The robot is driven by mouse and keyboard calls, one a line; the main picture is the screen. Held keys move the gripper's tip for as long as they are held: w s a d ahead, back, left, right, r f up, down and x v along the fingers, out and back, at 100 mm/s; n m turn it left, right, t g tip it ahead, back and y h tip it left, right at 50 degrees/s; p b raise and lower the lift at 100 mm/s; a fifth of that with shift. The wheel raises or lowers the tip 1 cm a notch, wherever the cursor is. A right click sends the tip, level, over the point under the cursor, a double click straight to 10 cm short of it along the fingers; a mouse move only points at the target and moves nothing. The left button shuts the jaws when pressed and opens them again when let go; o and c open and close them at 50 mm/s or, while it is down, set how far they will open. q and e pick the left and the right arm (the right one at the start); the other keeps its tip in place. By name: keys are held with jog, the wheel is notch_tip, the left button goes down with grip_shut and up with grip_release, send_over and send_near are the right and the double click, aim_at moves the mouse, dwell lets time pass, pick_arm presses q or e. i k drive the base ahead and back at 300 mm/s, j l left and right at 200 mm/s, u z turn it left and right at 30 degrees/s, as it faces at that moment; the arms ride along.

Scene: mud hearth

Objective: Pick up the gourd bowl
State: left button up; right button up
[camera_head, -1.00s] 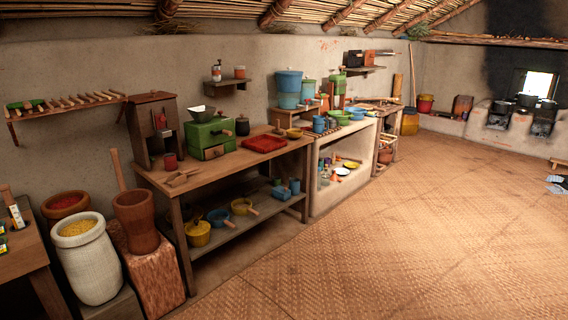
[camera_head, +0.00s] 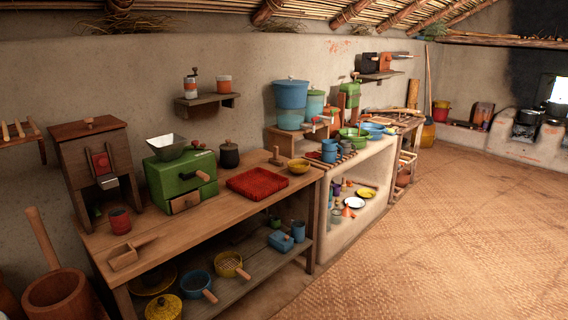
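A small yellow-tan bowl (camera_head: 299,167) sits upright near the right end of the wooden table (camera_head: 215,225); it looks most like a gourd bowl, but I cannot tell for sure. It stands right of a red tray (camera_head: 257,183), beside a small wooden item (camera_head: 276,157). A yellow bowl or plate (camera_head: 367,193) also lies in the pale shelf unit to the right. Neither of my grippers is in view.
A green grinder (camera_head: 182,180), a wooden mill (camera_head: 95,170), a red cup (camera_head: 120,221) and a wooden scoop (camera_head: 124,257) stand on the table. Pots and pans fill its lower shelf. A wooden mortar (camera_head: 60,296) stands at lower left. The woven floor (camera_head: 440,240) at right is clear.

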aim_at(297, 166)
jog(key=i+u, duration=0.15)
jog(key=i, duration=0.3)
jog(key=i+l+u, duration=0.15)
jog(key=i, duration=0.3)
jog(key=i+l+u, duration=0.2)
jog(key=i, duration=0.25)
jog(key=i+l+u, duration=0.15)
jog(key=i, duration=0.3)
